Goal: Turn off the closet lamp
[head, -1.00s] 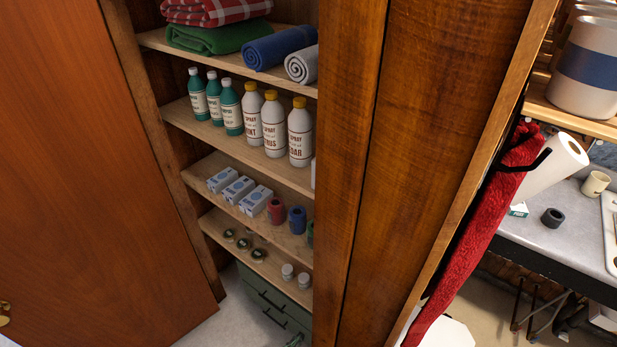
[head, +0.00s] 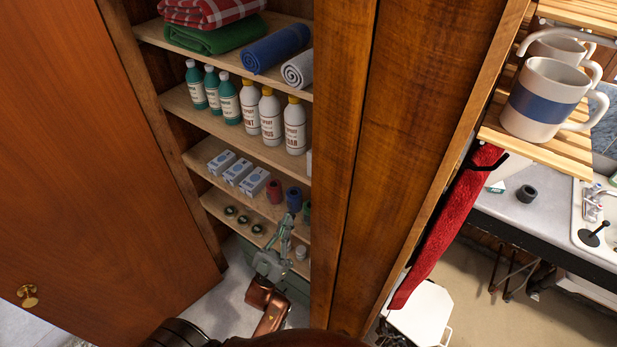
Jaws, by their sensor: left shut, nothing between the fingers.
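I see no lamp and no lamp switch in this view. The open closet with its wooden shelves (head: 235,150) stands left of centre. My left gripper (head: 287,222) reaches up from the bottom into the front of the closet, by the lower shelves. Its fingers are shut and empty. It covers part of the lowest shelf and the green box below. I cannot tell whether it touches anything. My right gripper is not in view.
The closet door (head: 90,150) with a brass knob (head: 27,295) stands open at left. A wooden panel (head: 400,150), red towel (head: 445,225) and mugs (head: 540,100) are at right.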

